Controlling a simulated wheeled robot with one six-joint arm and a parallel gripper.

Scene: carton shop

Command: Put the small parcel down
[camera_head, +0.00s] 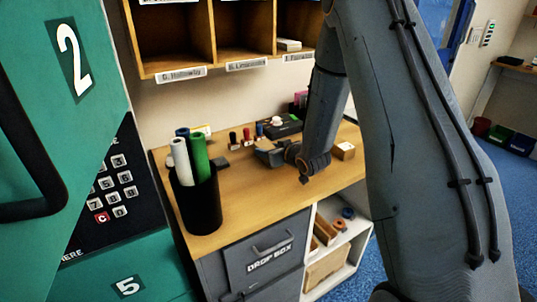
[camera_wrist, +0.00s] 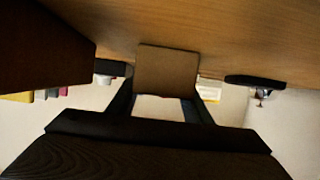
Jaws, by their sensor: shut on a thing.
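The small parcel (camera_wrist: 167,70) is a plain brown box in the middle of the wrist view, which is upside down. My gripper (camera_wrist: 160,106) is shut on it, with a dark finger at each side. In the head view my gripper (camera_head: 268,152) is low over the wooden counter (camera_head: 245,205), near its middle. The parcel is mostly hidden there by my gripper and wrist. It is close to the counter top; I cannot tell whether it touches.
A black cup (camera_head: 198,205) with rolled tubes stands at the counter's left front. Several stamps (camera_head: 247,135) and a dark tray (camera_head: 281,127) lie behind my gripper. Another small brown box (camera_head: 344,151) sits to the right. Cubbyholes (camera_head: 240,62) hang above. The front counter is clear.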

